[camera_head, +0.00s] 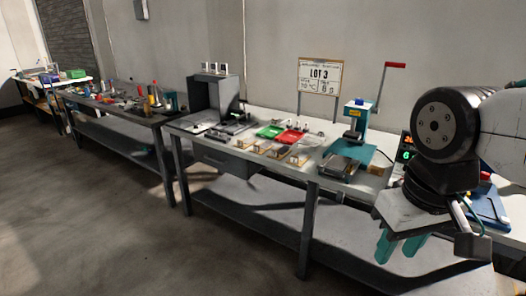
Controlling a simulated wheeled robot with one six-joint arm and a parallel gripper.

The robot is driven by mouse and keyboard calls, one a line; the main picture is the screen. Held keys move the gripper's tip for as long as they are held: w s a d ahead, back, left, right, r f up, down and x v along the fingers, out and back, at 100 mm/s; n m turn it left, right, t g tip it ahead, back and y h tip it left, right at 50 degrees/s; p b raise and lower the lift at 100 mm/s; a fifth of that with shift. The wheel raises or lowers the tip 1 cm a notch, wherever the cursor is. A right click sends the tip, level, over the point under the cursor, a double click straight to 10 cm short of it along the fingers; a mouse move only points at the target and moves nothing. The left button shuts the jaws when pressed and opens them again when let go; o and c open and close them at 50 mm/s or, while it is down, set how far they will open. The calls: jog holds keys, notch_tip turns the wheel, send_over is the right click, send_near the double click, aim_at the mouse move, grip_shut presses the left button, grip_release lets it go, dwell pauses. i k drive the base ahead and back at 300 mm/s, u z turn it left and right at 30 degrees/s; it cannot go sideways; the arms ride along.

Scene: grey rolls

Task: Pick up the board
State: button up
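Two small flat pieces that could be the board lie on the grey workbench (262,168): a green one (270,131) and a red one (290,137), side by side near the middle. I cannot tell which flat piece is the board. My gripper (400,248) hangs at the lower right, in front of the bench's right part. Its two teal fingers point down with a gap between them, and nothing shows in the gap. It is well apart from the green and red pieces.
A grey box-like stand (213,92) is at the bench's left. A teal-based press with a red-handled lever (355,115) stands right, with a metal tray (339,166) before it. A LOT 3 sign (320,75) stands behind. Another cluttered bench (115,100) is farther left; the floor in front is clear.

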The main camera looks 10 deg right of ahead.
aim_at(245, 140)
jog(key=u, duration=0.2)
jog(key=i, duration=0.5)
jog(key=u, duration=0.9)
jog(key=i, duration=1.3)
jog(key=z, duration=0.25)
jog(key=i, duration=1.4)
jog(key=z, duration=0.7)
